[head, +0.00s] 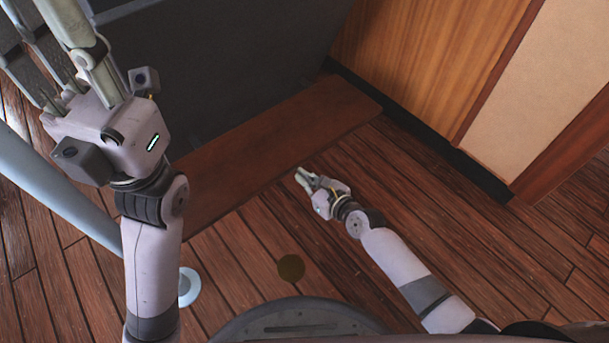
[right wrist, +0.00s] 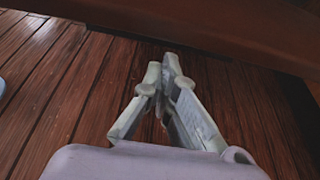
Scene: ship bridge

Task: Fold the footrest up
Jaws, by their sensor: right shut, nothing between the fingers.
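The footrest (head: 285,135) is a long reddish-brown board, lying folded down along the foot of a dark grey panel. Its near edge also crosses the top of the right wrist view (right wrist: 215,30). My right gripper (head: 301,175) is just off the near long edge of the board, on the floor side. In the right wrist view its fingertips (right wrist: 167,62) are together with nothing between them, pointing toward the board's edge. My left gripper (head: 45,28) is raised at the upper left with its fingers spread; its tips are partly cut off by the frame.
The dark grey panel (head: 240,65) rises behind the board. A wood-panelled wall (head: 425,60) with a black skirting stands to the right. A pale blue-grey tube (head: 75,200) runs along the left. The plank floor (head: 400,190) around my right gripper is clear.

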